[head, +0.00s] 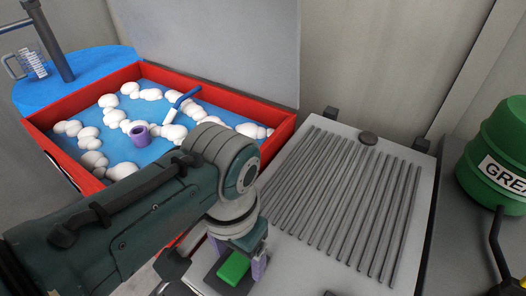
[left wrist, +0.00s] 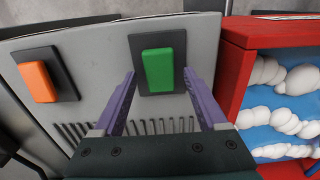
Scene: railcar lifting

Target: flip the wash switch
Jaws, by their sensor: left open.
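A green rocker switch (head: 233,268) on a dark plate sits at the front of a grey ribbed panel (head: 416,205). It shows in the left wrist view (left wrist: 158,70), with an orange rocker switch (left wrist: 37,82) on its own dark plate to its left. No label is legible on either, so I cannot tell which is the wash switch. My left gripper (head: 238,257) is open, its purple fingers on either side of the green switch. In the left wrist view the gripper (left wrist: 159,76) lines up with that switch. Contact cannot be told. My right gripper is not in view.
A red-rimmed tub (head: 85,88) with blue water and white foam stands left of the panel, holding a purple ring (head: 140,134) and a blue-handled tool (head: 184,97). A green canister (head: 497,145) stands at right.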

